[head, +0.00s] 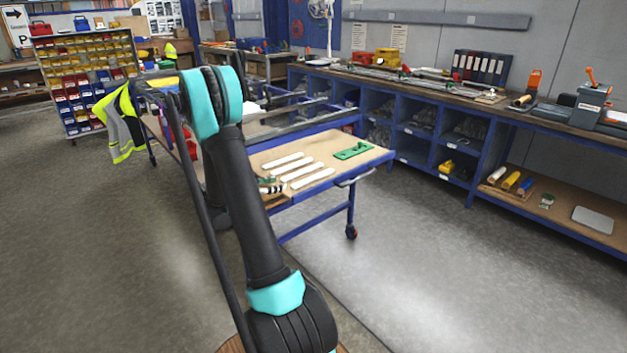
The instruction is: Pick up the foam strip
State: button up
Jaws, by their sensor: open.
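Three pale strips lie side by side on the wooden top of a blue-framed workbench (365,158) in the head view. They are a far strip (286,162), a middle strip (302,171) and a near strip (308,180). They look alike, and I cannot tell which is the foam strip. A small black-and-white piece (271,188) shows at their left end, partly covered by my arm; what it is stays unclear. My black and teal arm crosses the middle of the view. I cannot make out my gripper, so its place relative to the strips is hidden.
A green piece (354,151) lies to the right of the strips. Blue shelving with a long counter (440,90) runs along the right wall. A bin rack (85,80) and a yellow vest (122,120) stand at left. The floor in front is clear.

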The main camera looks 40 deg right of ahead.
send_near(312, 177)
jog(key=x, duration=0.4)
jog(key=shift+w, duration=0.25)
jog(key=shift+s+x, duration=0.2)
jog(key=shift+x, duration=2.35)
jog(key=c, duration=0.9)
